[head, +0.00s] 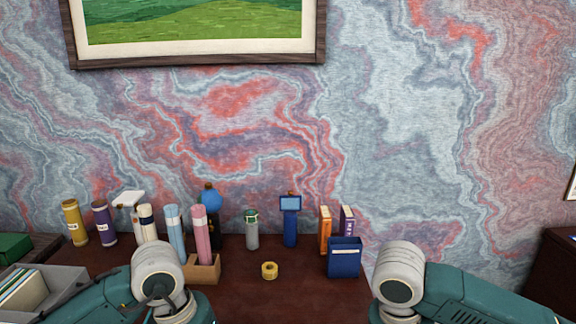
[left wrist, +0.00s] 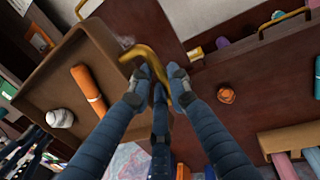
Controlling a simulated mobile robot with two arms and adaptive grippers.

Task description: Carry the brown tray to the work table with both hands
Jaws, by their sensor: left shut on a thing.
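The brown tray (left wrist: 120,70) shows at the left of the left wrist view, seen at a slant. An orange cylinder (left wrist: 89,91) and a whitish rounded thing (left wrist: 60,118) lie in it. My left gripper (left wrist: 160,80) is shut on a brass-coloured handle (left wrist: 138,52) at the tray's edge. The tray does not show in the head view, where both my arms enter at the bottom and their grippers are out of sight. A dark red-brown table (head: 310,290) stands ahead; I cannot tell whether it is the work table.
Tubes in a wooden holder (head: 204,269), a yellow roll (head: 269,270), a dark blue box (head: 344,258) and several bottles and books stand on the table. A grey bin (head: 68,282) is at the left. A bare patch lies around the roll.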

